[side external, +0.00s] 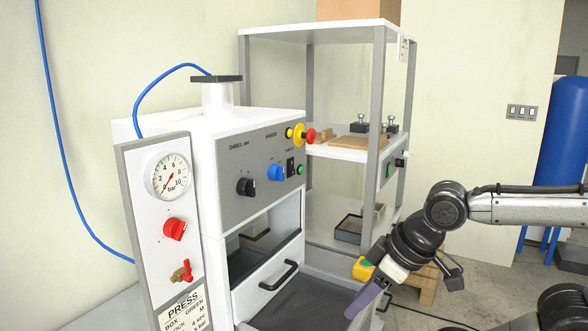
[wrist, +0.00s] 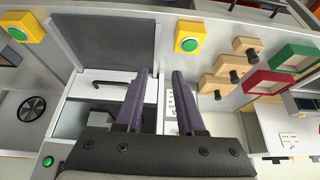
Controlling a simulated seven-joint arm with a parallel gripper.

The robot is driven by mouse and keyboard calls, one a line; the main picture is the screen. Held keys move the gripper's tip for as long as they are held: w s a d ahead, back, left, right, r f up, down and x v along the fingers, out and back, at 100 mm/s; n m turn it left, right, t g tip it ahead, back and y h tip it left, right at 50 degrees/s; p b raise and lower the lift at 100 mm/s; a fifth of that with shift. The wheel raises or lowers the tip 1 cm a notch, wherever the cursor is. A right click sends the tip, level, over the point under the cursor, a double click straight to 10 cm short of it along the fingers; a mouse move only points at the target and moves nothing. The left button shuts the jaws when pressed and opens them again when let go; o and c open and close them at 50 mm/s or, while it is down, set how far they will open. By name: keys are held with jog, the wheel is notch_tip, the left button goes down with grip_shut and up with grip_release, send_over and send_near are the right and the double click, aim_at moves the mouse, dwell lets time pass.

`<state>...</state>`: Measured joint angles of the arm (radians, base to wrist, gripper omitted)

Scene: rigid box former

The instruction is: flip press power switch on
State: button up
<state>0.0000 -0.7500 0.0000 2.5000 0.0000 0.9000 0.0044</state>
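The white press (side external: 165,122) stands left of centre in the side view, with a grey control panel (side external: 240,160) on its front. A small black switch (side external: 290,167) sits on the panel between a blue knob (side external: 276,173) and a green lamp (side external: 300,170); its rocker position is too small to tell. My gripper (side external: 352,312) is low and to the right of the panel, clear of it, with its purple fingers pointing down. In the wrist view my gripper (wrist: 164,72) has a clear, empty gap between its fingers. The switch cannot be made out there.
A red-and-yellow emergency stop (side external: 300,135) and a black knob (side external: 246,187) share the panel. A yellow box with a green button (side external: 362,268) is close to my gripper. A shelf rack (side external: 378,100) stands behind.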

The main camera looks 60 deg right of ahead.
jog(key=shift+s+r+m, duration=0.1)
jog(key=shift+m, duration=0.5)
jog(key=c, duration=0.5)
jog(key=w+d+r+m, duration=0.1)
jog(key=w+r+m, duration=0.1)
jog(key=r, duration=0.1)
jog(key=w+d+r+m, duration=0.1)
jog(key=r+m, duration=0.1)
jog(key=r, duration=0.2)
jog(key=w+d+r+m+h, duration=0.1)
jog(key=w+r+m, duration=0.1)
jog(key=r, duration=0.2)
jog(key=shift+w+t, duration=0.35)
jog(key=shift+t, duration=0.05)
grip_shut()
jog(key=w+d+r+m+h, duration=0.1)
jog(key=w+d+r+m, duration=0.3)
jog(key=d, duration=0.4)
jog(key=w+d+r+m+g+h, duration=0.1)
jog(key=w+d+r+m+h, duration=0.1)
jog(key=w+d+r+m, duration=0.3)
jog(key=w+d+r, duration=0.1)
jog(key=d, duration=0.2)
jog(key=shift+w+r+m, duration=0.3)
jog(key=shift+w, duration=0.1)
